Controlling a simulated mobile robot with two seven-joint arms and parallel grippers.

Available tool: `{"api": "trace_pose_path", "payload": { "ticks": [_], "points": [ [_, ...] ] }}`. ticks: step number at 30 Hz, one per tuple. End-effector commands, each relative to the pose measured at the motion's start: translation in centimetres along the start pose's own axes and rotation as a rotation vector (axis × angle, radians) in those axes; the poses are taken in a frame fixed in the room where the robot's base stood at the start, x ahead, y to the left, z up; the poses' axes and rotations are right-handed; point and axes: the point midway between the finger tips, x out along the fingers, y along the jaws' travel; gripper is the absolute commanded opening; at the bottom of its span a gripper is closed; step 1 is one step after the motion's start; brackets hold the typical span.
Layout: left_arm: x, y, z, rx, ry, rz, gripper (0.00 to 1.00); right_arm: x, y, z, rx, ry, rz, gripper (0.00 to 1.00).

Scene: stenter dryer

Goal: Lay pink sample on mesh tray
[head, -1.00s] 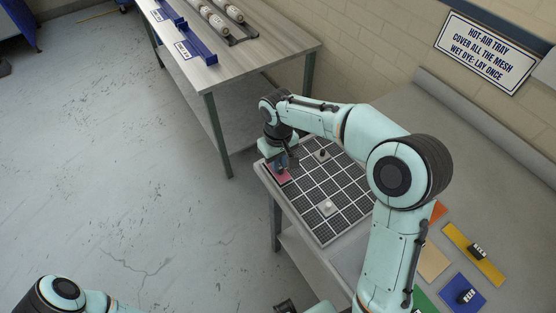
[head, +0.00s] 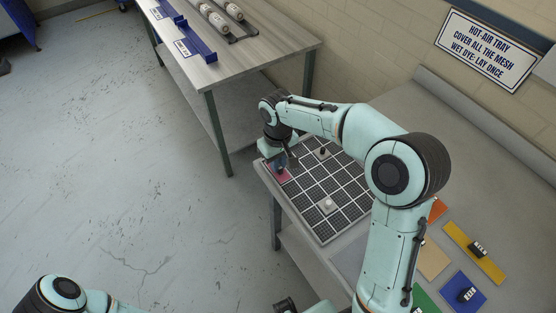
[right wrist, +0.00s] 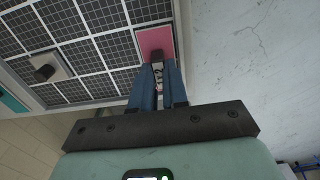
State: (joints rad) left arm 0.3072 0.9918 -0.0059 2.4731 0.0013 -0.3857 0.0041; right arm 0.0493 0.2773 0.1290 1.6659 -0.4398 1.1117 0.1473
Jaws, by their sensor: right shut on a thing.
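The pink sample (head: 282,177) is a small flat rectangle at the near left corner of the mesh tray (head: 318,190), a black grid with white dividing lines. In the right wrist view the pink sample (right wrist: 155,39) lines up with a corner cell of the mesh tray (right wrist: 103,50) and looks flat on or just over it. My right gripper (head: 281,166) is above it, and in the right wrist view the blue fingers (right wrist: 158,68) are shut on its dark handle. The fingers partly hide the sample. My left gripper is not in view; only its arm shows at bottom left.
A white-grey piece (head: 327,205) and a dark-knobbed piece (head: 322,153) sit on the tray. Yellow (head: 473,253), blue (head: 463,293), tan (head: 432,262) and other samples lie at right on the bench. A table (head: 235,62) with rollers stands behind.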

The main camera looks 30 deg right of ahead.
Motion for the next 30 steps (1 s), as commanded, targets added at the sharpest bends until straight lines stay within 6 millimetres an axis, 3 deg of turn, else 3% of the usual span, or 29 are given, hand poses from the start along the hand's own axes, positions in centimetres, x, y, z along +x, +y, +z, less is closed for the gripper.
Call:
{"api": "trace_pose_path", "payload": {
  "ticks": [4, 5, 7, 19, 23, 30],
  "points": [
    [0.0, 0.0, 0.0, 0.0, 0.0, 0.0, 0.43, 0.0, 0.0, 0.0, 0.0, 0.001, 0.0, 0.0],
    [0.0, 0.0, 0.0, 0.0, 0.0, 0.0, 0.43, 0.0, 0.0, 0.0, 0.0, 0.001, 0.0, 0.24],
    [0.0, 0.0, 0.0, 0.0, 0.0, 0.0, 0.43, 0.0, 0.0, 0.0, 0.0, 0.001, 0.0, 0.44],
    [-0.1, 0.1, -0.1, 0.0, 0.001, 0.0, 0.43, -0.9, 0.0, -0.1, 0.0, 0.004, 0.0, 0.44],
    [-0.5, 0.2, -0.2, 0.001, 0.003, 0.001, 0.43, -3.1, 0.0, -0.1, 0.001, 0.006, 0.0, 0.44],
    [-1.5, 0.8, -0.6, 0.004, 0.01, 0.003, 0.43, -8.7, 0.0, -0.1, 0.0, 0.006, 0.0, 0.44]
  ]
}}
